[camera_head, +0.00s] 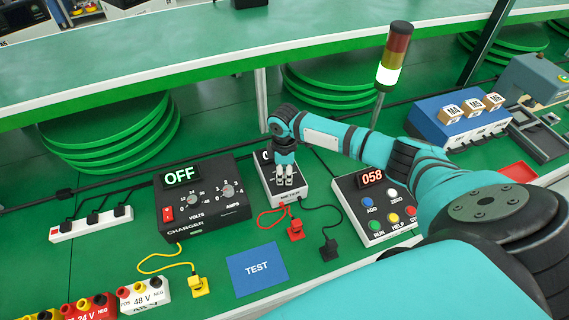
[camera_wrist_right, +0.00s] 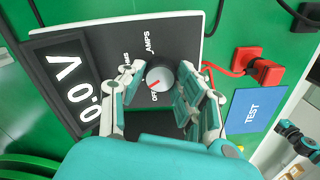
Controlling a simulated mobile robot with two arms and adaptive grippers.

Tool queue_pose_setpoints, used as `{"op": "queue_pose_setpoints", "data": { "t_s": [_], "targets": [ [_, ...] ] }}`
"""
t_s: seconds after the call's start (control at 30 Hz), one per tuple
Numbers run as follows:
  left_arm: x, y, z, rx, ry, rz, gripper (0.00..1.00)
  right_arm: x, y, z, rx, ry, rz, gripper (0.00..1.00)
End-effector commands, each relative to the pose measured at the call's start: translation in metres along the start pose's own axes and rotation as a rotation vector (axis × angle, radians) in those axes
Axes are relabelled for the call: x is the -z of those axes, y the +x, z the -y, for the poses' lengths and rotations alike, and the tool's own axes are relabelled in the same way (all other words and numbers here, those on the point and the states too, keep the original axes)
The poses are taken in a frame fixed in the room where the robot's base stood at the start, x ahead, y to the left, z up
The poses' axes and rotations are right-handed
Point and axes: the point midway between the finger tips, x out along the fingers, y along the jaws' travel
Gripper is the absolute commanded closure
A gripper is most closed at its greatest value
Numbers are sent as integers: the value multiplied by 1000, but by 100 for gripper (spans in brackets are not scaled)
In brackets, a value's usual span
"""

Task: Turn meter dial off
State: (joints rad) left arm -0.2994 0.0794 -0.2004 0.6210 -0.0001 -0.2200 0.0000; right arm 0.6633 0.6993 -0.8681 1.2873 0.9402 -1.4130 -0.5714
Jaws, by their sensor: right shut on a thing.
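The meter display (camera_wrist_right: 75,85) is lit and reads 0.0 V. My right gripper (camera_head: 289,180) points down over the meter and covers the dial in the head view. In the right wrist view its fingers are shut on the dial from both sides. What looks like my left gripper (camera_wrist_right: 298,141) shows small at the right edge there, its fingers unclear.
The charger (camera_head: 203,204) reads OFF. A button box (camera_head: 376,207) reading 058 stands to the right. Red (camera_head: 296,230) and black (camera_head: 329,249) plugs with cables lie in front of the meter, beside a blue TEST plate (camera_head: 257,269). A signal lamp (camera_head: 394,55) rises behind.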

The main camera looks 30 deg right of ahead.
Motion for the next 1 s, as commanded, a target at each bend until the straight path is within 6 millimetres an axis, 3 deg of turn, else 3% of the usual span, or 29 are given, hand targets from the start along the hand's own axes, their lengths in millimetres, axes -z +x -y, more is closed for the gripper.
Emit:
{"op": "queue_pose_setpoints", "data": {
  "t_s": [0.6, 1.0],
  "targets": [
    [0, -9, 0, 0, 0, 1, 100, 1, -1, -1, -2, -553, -3, 99],
    [0, -9, 0, 0, 0, 2, 100, 1, -1, -1, -3, -744, -3, 99]
  ]
}}
